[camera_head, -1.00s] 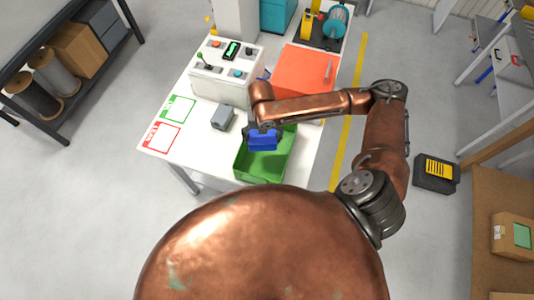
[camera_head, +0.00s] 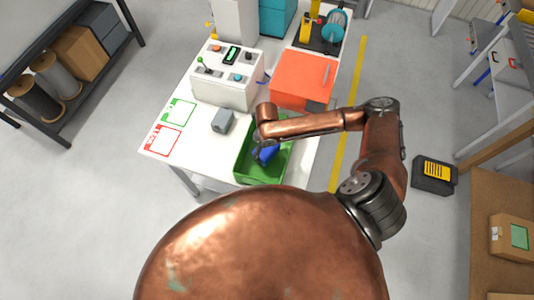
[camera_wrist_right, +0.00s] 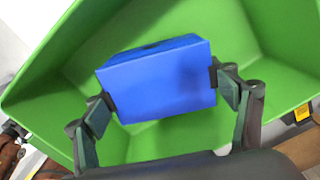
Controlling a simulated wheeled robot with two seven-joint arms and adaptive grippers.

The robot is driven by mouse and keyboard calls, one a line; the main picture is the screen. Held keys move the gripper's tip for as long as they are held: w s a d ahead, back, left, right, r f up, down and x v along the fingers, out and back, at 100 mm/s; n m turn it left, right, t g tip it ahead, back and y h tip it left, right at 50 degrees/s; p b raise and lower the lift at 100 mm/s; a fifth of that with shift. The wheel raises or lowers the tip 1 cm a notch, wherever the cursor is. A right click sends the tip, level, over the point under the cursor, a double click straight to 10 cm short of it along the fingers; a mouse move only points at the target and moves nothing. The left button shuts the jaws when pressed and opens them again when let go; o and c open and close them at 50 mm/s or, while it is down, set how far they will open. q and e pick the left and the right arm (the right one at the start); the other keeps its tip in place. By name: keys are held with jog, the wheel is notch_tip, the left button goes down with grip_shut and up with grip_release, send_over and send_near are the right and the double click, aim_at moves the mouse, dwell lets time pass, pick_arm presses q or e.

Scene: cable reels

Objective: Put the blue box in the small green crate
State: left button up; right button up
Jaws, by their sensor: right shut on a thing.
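The blue box (camera_head: 266,153) is held inside the walls of the small green crate (camera_head: 245,177) on the white table. In the right wrist view the blue box (camera_wrist_right: 160,82) sits tilted between the two fingers of my right gripper (camera_wrist_right: 158,95), which touch its sides. The green crate (camera_wrist_right: 270,70) surrounds it there; I cannot tell whether the box touches the crate floor. In the head view my right gripper (camera_head: 262,140) is mostly hidden under its own wrist. My left gripper is not in view.
A grey box (camera_head: 222,120) lies left of the crate. Behind it stand a white control panel (camera_head: 226,90) and an orange-red case (camera_head: 301,78). Red and green marked areas (camera_head: 163,139) lie at the table's left edge. A shelf with reels (camera_head: 55,72) stands far left.

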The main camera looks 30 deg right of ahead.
jog(key=shift+f, duration=1.85)
jog(key=shift+f, duration=0.15)
jog(key=o, duration=1.3)
notch_tip(320, 180, up, 12)
jog(key=shift+r, duration=0.2)
